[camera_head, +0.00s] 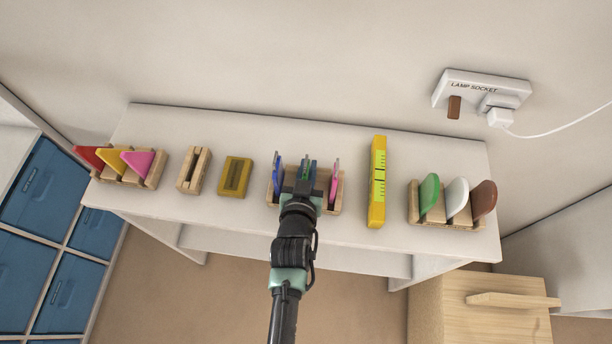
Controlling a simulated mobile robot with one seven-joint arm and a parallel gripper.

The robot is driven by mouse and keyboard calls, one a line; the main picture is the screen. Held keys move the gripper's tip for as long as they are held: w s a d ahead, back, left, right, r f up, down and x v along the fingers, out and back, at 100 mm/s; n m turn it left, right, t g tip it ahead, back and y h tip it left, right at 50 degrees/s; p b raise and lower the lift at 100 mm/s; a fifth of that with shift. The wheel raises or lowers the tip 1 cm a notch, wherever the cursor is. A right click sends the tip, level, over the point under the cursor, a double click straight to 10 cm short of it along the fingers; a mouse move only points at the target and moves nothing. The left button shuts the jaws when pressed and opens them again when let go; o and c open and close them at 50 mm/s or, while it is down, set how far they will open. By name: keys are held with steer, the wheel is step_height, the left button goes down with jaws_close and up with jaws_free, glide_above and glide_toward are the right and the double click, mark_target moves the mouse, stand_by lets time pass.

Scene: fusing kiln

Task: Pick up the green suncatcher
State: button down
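The middle wooden rack (338,208) holds upright thin pieces: a blue one (278,176) at its left, a pink one (334,184) at its right, and a blue-green one (312,170) between them, mostly hidden. My gripper (306,182) is over this middle slot and covers the rack's centre. Whether its fingers are open, shut or touching the middle piece cannot be told. Another green piece, a rounded one (429,193), stands upright at the left of the right-hand wooden rack (464,222), well apart from my gripper.
White (457,193) and brown (484,199) rounded pieces share the right rack. Left are a yellow block (235,177), a small wooden holder (194,170) and a rack of triangles (138,163). A wall socket (482,90) is behind.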

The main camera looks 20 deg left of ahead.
steer(key=shift+r, duration=0.1)
stand_by(0.5)
step_height(320, 180, up, 10)
stand_by(0.6)
stand_by(0.8)
